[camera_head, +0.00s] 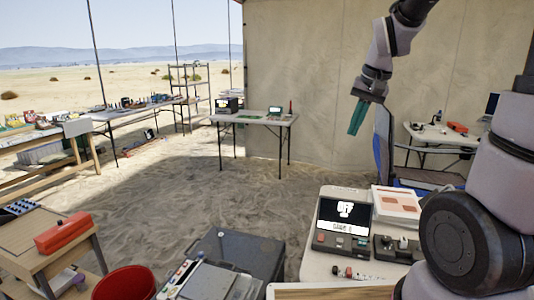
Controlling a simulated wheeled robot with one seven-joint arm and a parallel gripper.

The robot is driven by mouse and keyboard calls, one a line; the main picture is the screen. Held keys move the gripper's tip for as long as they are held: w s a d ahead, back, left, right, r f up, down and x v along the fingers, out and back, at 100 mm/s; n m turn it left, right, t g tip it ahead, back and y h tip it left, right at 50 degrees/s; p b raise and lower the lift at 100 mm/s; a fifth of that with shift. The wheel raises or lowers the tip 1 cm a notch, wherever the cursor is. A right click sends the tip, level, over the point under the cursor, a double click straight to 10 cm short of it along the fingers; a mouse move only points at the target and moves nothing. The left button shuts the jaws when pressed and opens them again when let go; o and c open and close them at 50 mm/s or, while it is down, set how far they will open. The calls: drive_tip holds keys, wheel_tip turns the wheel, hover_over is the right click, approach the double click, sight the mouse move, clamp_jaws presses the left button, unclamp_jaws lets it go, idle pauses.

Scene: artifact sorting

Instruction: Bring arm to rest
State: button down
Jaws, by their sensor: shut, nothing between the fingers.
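My gripper (357,117) hangs from my arm at the upper right, its teal fingers pointing down and together, with nothing between them. My arm rises along the right side and bends over at the top of the view. The gripper is in the air, apart from the table (318,258) at the lower right. My large dark joint and grey links cover part of that table.
A console with a screen (343,216), a white and red box (397,203) and a joystick unit (397,247) sit below my gripper. A dark case (237,253), red bucket (124,283) and red toolbox (63,233) stand left. Sandy floor (170,200) lies open beyond.

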drive_tip(key=s+r+t, duration=0.2)
drive_tip(key=s+r, duration=0.2)
drive_tip(key=s, duration=0.3)
drive_tip(key=s+d+r+t, duration=0.1)
drive_tip(key=s+r+t, duration=0.1)
drive_tip(key=s+r, duration=0.3)
drive_tip(key=shift+s+d, duration=0.3)
drive_tip(key=shift+s, duration=0.7)
drive_tip(key=shift+r, duration=0.1)
